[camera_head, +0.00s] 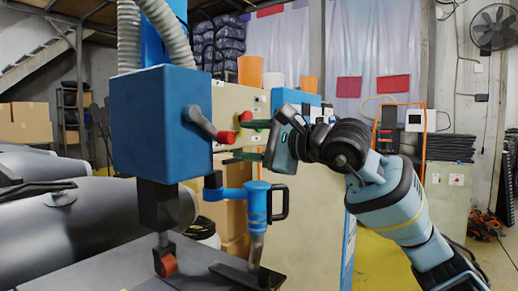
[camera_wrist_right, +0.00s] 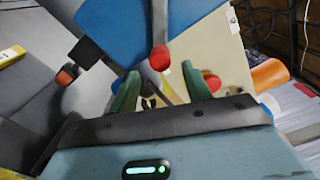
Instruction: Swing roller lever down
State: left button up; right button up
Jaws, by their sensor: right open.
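The blue machine head (camera_head: 160,120) carries a grey lever (camera_head: 203,124) with a red knob (camera_head: 227,137) at its end. The lever slants down to the right. My right gripper (camera_head: 243,141) is open, its green fingers pointing left, with the knob just beyond the fingertips. In the right wrist view, the red knob (camera_wrist_right: 160,58) shows ahead of the gap between the two fingers (camera_wrist_right: 162,85), not gripped; contact cannot be told. An orange-red roller (camera_head: 168,265) sits below the head, and also shows in the wrist view (camera_wrist_right: 66,74). My left gripper is out of view.
A blue cylinder with a black handle (camera_head: 258,203) stands below my right gripper. A beige panel (camera_head: 310,200) with another red knob (camera_head: 246,116) stands behind. Grey inflatable boat tubes (camera_head: 70,225) lie at the left. A grey table surface (camera_head: 105,277) is below.

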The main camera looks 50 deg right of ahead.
jog(key=shift+s+b, duration=0.85)
jog(key=shift+s, duration=0.85)
